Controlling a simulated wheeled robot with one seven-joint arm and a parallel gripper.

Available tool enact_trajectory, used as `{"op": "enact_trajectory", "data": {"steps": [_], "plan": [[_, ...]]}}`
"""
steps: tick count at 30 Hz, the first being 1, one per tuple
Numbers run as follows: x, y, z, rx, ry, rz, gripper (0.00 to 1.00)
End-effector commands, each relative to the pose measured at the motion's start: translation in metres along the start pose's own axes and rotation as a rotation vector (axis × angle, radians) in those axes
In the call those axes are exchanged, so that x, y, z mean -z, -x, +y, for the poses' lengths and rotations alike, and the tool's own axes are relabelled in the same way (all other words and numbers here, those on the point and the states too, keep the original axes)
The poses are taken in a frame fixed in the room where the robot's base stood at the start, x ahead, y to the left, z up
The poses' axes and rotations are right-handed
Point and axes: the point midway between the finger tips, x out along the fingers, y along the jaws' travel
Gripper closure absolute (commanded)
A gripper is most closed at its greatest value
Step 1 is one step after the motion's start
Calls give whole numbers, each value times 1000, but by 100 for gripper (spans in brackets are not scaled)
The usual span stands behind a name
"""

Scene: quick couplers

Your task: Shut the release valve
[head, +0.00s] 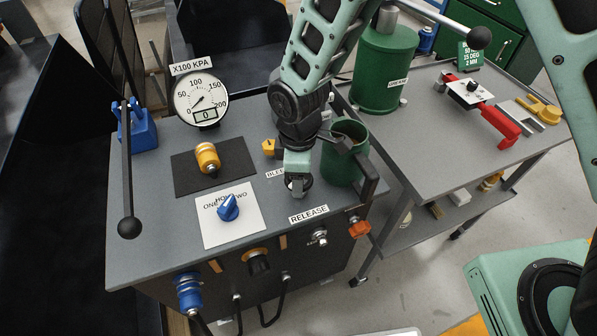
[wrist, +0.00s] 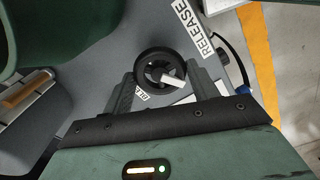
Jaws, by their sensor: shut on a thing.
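The release valve shows in the wrist view as a round black handwheel (wrist: 154,67) with a pale bar across part of it. It sits on the grey bench top beside the RELEASE label (wrist: 194,28). My gripper (wrist: 163,76) has one finger on each side of the wheel and is shut on it. In the head view my gripper (head: 297,186) points down at the wheel, just behind the RELEASE label (head: 309,214), and covers most of the wheel. How far the valve is turned cannot be told. The gauge (head: 201,98) has a digital display reading 0.
A green pot (head: 341,165) stands close to the right of my gripper. A yellow bleed knob (head: 268,147) is just left of it. A blue selector knob (head: 228,207), a yellow coupler (head: 207,158) and a long black lever (head: 127,180) are further left. A cart (head: 425,125) stands right.

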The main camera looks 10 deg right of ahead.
Motion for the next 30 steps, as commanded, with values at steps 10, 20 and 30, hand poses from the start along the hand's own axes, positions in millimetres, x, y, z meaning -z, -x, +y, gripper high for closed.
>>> {"op": "enact_trajectory", "data": {"steps": [10,20,30], "plan": [[0,1,1,-1,-330,0,64],[0,1,1,-1,-644,1,64],[0,2,1,-2,-967,2,64]]}}
